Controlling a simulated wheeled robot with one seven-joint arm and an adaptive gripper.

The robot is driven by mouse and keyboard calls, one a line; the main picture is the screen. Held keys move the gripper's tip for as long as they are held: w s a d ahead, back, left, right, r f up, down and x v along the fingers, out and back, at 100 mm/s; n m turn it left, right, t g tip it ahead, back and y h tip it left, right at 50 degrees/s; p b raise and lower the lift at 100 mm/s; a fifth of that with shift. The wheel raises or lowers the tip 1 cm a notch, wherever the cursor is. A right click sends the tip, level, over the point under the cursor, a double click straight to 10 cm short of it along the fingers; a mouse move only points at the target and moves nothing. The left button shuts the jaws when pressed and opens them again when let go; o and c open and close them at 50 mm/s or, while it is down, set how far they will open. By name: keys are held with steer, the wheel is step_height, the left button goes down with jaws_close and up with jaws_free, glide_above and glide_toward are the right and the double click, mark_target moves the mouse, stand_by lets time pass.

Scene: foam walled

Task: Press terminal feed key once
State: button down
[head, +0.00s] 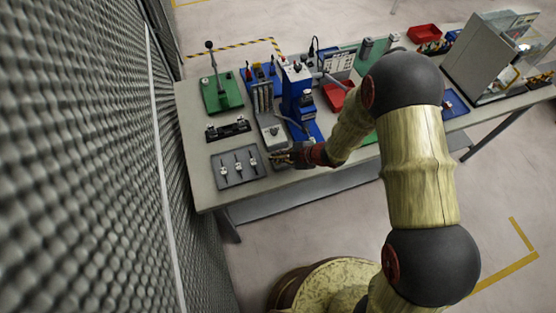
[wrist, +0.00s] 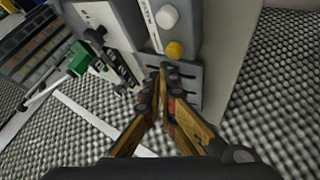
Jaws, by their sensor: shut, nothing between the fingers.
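A grey device (head: 271,130) stands near the front left of the bench, and its face fills the top of the wrist view (wrist: 195,28). It carries a round white button (wrist: 167,17), a round yellow button (wrist: 175,50) and a label strip too small to read. I cannot tell which button is the terminal feed key. My gripper (head: 280,157) is at the near end of this device. In the wrist view its fingers (wrist: 165,70) are together and empty, their tips just below the yellow button. I cannot tell whether they touch the device.
A dark plate with several small levers (head: 238,167) lies left of my gripper. A black rail fixture (head: 228,129) and a green lever stand (head: 221,93) are behind it. A blue machine (head: 297,95) stands right of the grey device. A textured wall (head: 75,150) runs along the left.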

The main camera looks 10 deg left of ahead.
mark_target(277, 163)
steer(key=shift+f, duration=0.2)
steer(key=shift+f+b, duration=0.25)
steer(key=shift+b, duration=0.05)
steer(key=shift+f+b, duration=0.4)
steer(key=shift+f, duration=0.1)
stand_by(0.8)
steer(key=shift+r, duration=0.1)
steer(key=shift+r+p, duration=0.8)
steer(key=shift+r, duration=0.05)
steer(key=shift+r, duration=0.1)
step_height(277, 163, up, 5)
steer(key=p, duration=0.4)
stand_by(0.8)
